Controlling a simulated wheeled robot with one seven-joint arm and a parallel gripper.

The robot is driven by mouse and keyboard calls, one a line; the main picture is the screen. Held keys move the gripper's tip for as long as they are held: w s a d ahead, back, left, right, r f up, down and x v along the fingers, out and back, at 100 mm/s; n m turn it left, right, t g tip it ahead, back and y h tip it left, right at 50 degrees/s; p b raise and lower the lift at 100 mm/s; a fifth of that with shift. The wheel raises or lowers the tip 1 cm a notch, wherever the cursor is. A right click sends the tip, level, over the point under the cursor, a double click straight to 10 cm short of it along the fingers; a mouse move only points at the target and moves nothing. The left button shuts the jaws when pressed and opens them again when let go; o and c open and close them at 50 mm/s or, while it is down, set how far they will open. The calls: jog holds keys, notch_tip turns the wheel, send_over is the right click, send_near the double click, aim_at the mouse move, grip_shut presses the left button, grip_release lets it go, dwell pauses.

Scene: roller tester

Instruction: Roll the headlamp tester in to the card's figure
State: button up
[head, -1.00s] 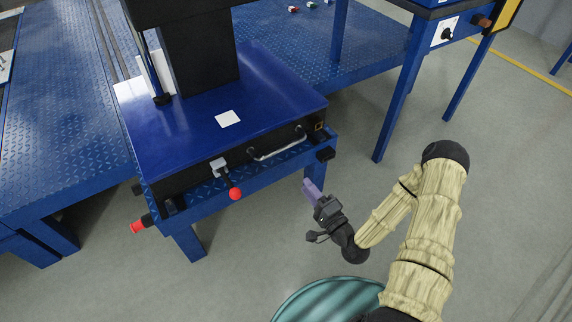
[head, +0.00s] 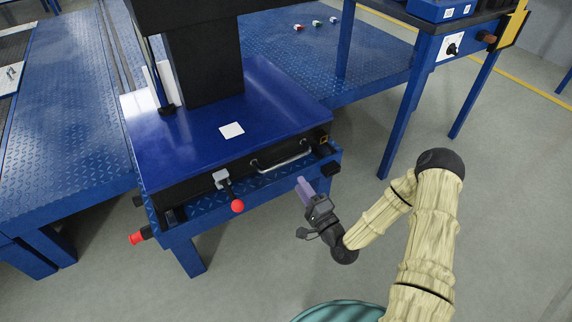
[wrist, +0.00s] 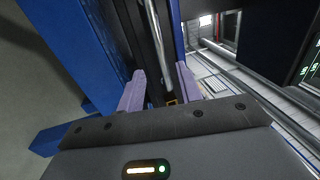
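The headlamp tester has a black mast (head: 205,62) on a blue-topped base (head: 190,145), which sits on a blue rail frame. A metal handle (head: 284,162) is on the base's black front face. A lever with a red ball (head: 237,205) hangs left of it. A white card (head: 232,130) lies on the base top; no figure is readable. My gripper (head: 303,184) is just in front of the frame, to the right of and below the handle in the head view. In the wrist view, its purple fingers (wrist: 160,90) are apart with nothing gripped; a metal bar shows beyond them.
A red knob (head: 137,238) sticks out at the frame's left end. A blue stand (head: 400,120) with a dial panel is at the right. Blue tread-plate decking (head: 65,130) runs along the left. Grey floor is clear between the tester and the stand.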

aim_at(286, 162)
jog(key=b+x, duration=0.3)
jog(key=x, duration=0.7)
jog(key=shift+w+a+r, duration=0.1)
jog(key=shift+w+a, duration=0.15)
grip_shut()
jog(key=shift+d, duration=0.2)
jog(key=shift+a, duration=0.1)
jog(key=shift+w, duration=0.15)
